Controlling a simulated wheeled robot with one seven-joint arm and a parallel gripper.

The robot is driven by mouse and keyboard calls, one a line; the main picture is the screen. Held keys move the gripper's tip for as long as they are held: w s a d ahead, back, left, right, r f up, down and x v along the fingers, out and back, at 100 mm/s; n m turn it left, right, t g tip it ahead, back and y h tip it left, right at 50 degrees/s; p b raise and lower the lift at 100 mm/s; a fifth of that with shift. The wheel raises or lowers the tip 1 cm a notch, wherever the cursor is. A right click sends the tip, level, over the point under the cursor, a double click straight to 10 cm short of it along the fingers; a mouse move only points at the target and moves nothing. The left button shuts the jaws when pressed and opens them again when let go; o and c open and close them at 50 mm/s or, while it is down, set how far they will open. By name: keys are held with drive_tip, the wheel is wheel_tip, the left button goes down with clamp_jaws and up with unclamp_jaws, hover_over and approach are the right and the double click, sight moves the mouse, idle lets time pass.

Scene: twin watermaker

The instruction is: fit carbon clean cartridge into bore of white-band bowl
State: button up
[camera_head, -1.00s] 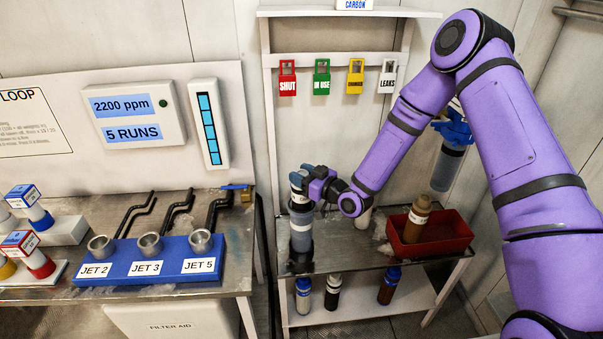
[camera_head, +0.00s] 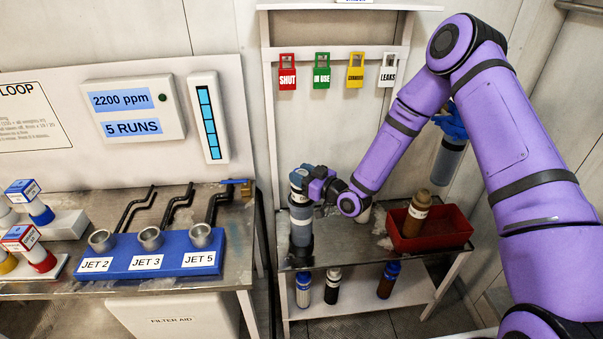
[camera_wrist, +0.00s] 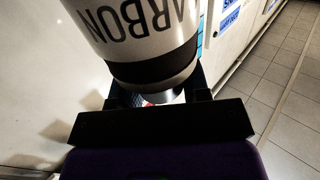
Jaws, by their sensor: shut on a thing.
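My gripper (camera_head: 307,187) is shut on the carbon cartridge (camera_head: 298,180), which is upright at the left end of the shelf unit's top. The cartridge (camera_wrist: 140,35) fills the top of the wrist view, pale with dark "CARBON" lettering and a dark end band. The cartridge's lower part lines up with the bowl's mouth. I cannot tell how deep it sits, as the gripper and the cartridge hide the bore.
A red tray (camera_head: 455,231) with a brown cartridge (camera_head: 416,212) stands to the right. A blue-topped bowl (camera_head: 449,155) hangs behind my arm. Several cartridges stand on the lower shelf (camera_head: 350,300). A blue jet block (camera_head: 150,262) is on the left bench. Coloured tags hang on the rack behind.

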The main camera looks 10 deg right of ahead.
wheel_tip(320, 180, down, 6)
drive_tip(key=shift+f, duration=0.25)
idle(2.5)
drive_tip(key=o, duration=0.9)
drive_tip(key=shift+s+d, duration=0.1)
drive_tip(key=v, duration=1)
drive_tip(key=shift+s+d, duration=0.15)
